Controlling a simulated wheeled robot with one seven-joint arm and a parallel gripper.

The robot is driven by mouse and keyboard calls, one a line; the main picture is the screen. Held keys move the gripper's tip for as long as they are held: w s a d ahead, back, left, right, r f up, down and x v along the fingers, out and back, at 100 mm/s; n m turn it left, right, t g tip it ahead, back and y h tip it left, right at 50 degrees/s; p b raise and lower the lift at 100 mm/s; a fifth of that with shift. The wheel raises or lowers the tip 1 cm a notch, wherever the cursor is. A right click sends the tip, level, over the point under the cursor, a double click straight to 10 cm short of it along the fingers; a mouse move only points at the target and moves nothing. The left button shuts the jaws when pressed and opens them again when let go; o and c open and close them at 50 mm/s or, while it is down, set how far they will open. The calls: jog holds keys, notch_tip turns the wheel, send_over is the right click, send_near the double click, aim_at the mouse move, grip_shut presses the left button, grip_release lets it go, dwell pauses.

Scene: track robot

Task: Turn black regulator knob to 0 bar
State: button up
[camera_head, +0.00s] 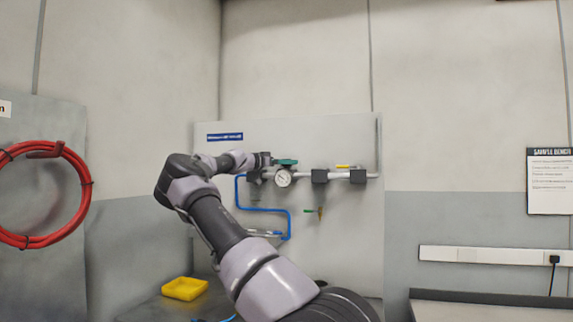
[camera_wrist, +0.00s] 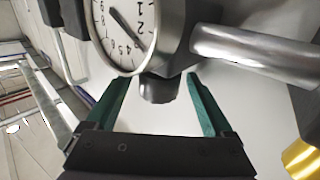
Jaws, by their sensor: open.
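The dark regulator knob (camera_wrist: 158,88) shows in the wrist view as a short cylinder under the regulator body (camera_wrist: 172,40). My gripper (camera_wrist: 158,78) is open, with one green finger on each side of the knob and visible gaps between. The white pressure gauge (camera_wrist: 120,32) is partly cut off at the top. Its needle points to the lower right of the dial, but the exact reading is unclear. In the head view, my gripper (camera_head: 288,162) is at the wall panel, just above the gauge (camera_head: 283,178). I cannot make out the knob there.
A grey pipe (camera_head: 340,175) with dark blocks runs right from the gauge on the panel (camera_head: 345,225). A yellow handle (camera_head: 346,166) and a green-and-red valve (camera_head: 319,212) are nearby. A blue hose (camera_head: 262,208) hangs below. A yellow tray (camera_head: 185,288) sits lower left.

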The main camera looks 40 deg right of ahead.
jog(key=shift+d, duration=0.15)
jog(key=c, duration=1.4)
jog(key=shift+o, duration=0.2)
jog(key=shift+s+n+t, duration=0.1)
jog(key=shift+n+t, duration=0.2)
jog(key=shift+t, duration=0.2)
jog(key=n+t, duration=0.2)
jog(key=t, duration=0.1)
jog(key=n+t+y, duration=0.1)
jog(key=t, duration=0.2)
jog(key=shift+n, duration=0.4)
jog(key=n+t+y, duration=0.3)
jog(key=t, duration=0.1)
jog(key=n+t+y, duration=0.3)
jog(key=shift+s+d+r+t, duration=0.15)
jog(key=shift+t, duration=0.25)
jog(key=n+t+y, duration=0.1)
jog(key=n+y, duration=0.1)
jog(key=y, duration=0.1)
jog(key=shift+n+t, duration=0.3)
jog(key=shift+t, duration=0.1)
jog(key=shift+n+t+y, duration=0.8)
jog(key=shift+n+y, duration=0.9)
jog(key=shift+y, duration=0.9)
jog(key=shift+w+a+f+n+y, duration=0.2)
jog(key=shift+n+y, duration=0.1)
jog(key=shift+y, duration=0.2)
